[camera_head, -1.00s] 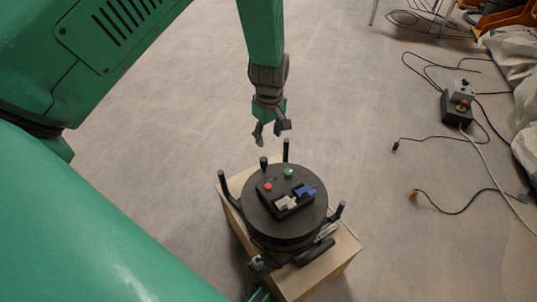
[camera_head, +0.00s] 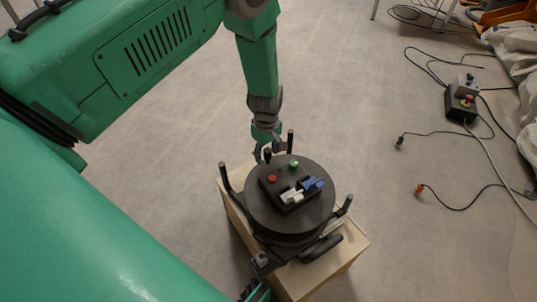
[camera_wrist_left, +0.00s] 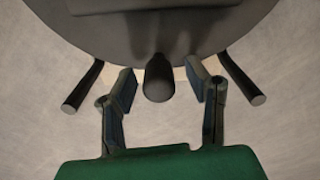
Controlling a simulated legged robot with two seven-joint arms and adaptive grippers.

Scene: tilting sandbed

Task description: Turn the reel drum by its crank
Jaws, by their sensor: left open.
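The reel drum (camera_head: 318,217) is a dark round disc lying flat on a box, with dark upright posts around its rim. My left gripper (camera_head: 266,150) is at the drum's far rim. In the left wrist view its two fingers (camera_wrist_left: 161,84) are open on either side of a dark rounded peg (camera_wrist_left: 158,85), with a gap on each side. I cannot tell for certain whether this peg is the crank handle. Two more posts (camera_wrist_left: 83,86) (camera_wrist_left: 243,80) flank the fingers. A green and dark part at the bottom edge may be my right gripper (camera_head: 256,291); its fingers are unclear.
A black block (camera_head: 290,190) with red and green buttons and white and blue pieces sits on the drum. The pale box (camera_head: 327,272) supports the reel. Cables and a small control box (camera_head: 461,105) lie on the floor at right. Floor around the box is clear.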

